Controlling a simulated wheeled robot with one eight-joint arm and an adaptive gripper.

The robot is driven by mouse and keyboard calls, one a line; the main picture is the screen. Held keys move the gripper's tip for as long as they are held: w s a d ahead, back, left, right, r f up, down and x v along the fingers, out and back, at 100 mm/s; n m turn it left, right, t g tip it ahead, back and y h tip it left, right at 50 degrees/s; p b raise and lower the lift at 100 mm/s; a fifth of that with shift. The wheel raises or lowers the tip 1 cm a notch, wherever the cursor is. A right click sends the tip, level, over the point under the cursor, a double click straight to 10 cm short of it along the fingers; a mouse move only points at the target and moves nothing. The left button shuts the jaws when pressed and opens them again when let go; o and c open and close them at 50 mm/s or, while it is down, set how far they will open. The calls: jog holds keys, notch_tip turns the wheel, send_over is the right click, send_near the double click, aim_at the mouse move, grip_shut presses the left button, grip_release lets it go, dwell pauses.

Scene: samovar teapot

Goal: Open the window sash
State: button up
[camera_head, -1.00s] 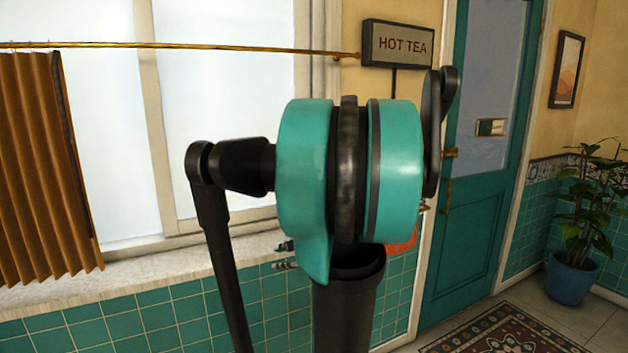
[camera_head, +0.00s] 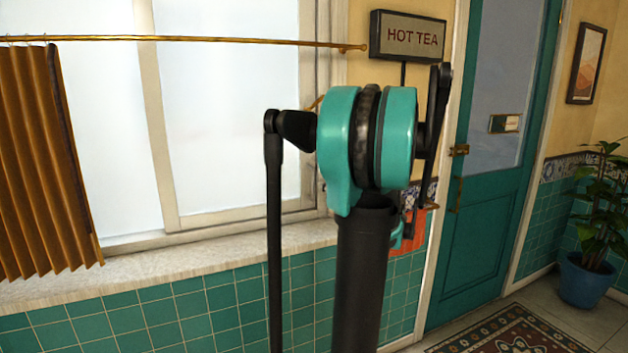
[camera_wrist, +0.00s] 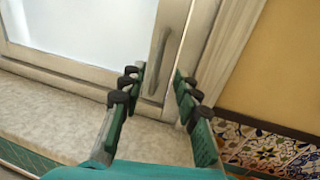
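The window sash (camera_head: 172,130) has a pale frame and frosted glass, and it looks closed in the head view. Its lower corner also shows in the wrist view (camera_wrist: 75,68). A slim, greyish upright handle (camera_wrist: 158,62) sits on the sash's side stile. My gripper (camera_wrist: 157,78) is open and empty. Its two fingers point at the window, one on each side of the handle in the picture. I cannot tell how far the fingertips are from the handle, and I see no contact. In the head view my arm hides the gripper.
A brass rod (camera_head: 180,40) with a brown curtain (camera_head: 40,165) crosses the window. The stone sill (camera_head: 180,262) looks clear. A HOT TEA sign (camera_head: 408,36), a teal door (camera_head: 490,215) and a potted plant (camera_head: 590,275) are on the right. A patterned rug (camera_head: 525,330) lies on the floor.

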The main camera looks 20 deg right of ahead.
send_over(313, 197)
jog(key=shift+w+d, duration=0.2)
jog(key=shift+w, duration=0.1)
jog(key=shift+c, duration=0.3)
grip_shut()
